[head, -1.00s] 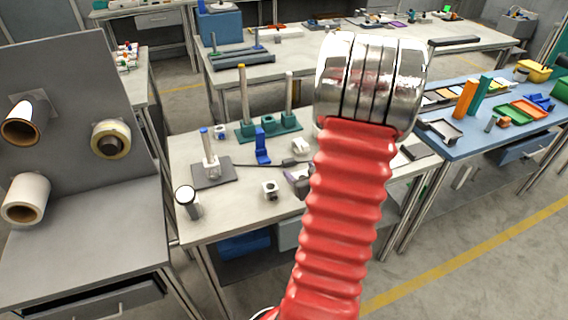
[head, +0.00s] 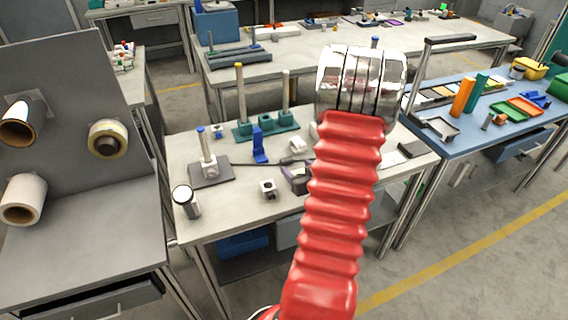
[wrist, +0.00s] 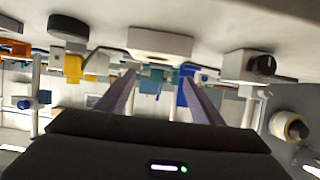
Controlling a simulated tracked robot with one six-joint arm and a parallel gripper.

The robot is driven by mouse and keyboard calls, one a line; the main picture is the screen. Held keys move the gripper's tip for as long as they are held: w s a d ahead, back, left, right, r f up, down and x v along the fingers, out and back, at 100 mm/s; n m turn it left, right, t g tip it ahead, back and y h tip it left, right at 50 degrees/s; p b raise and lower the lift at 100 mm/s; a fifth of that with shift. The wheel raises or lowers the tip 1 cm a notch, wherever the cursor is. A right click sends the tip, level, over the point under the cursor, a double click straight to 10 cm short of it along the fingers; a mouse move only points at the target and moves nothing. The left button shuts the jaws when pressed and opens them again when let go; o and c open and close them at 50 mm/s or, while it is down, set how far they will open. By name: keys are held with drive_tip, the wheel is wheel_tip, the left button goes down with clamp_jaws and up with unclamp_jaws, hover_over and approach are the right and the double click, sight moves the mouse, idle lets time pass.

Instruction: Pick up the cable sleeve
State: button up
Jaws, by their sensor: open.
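I cannot pick out the cable sleeve for certain. On the pale middle bench (head: 225,222) a thin dark cable runs to a dark plug (head: 291,161). In front of it lie a small pale block with a dark hole (head: 268,189) and a purple-grey piece (head: 297,178), partly behind my red arm. My gripper (wrist: 158,75) shows in the wrist view with two purple-grey fingers apart and nothing between them. Beyond them are blurred bench things, including a pale block with a black knob (wrist: 250,66). The head view hides the gripper behind my arm.
A grey roll board (head: 62,110) is left. A blue bench (head: 455,146) with trays is right.

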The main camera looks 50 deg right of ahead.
sight(287, 159)
drive_tip(key=shift+x, duration=1.75)
drive_tip(key=shift+x, duration=2.6)
drive_tip(key=shift+w+a, duration=0.1)
drive_tip(key=shift+a, duration=0.05)
drive_tip(key=shift+c, duration=0.5)
drive_tip(key=c, duration=1.1)
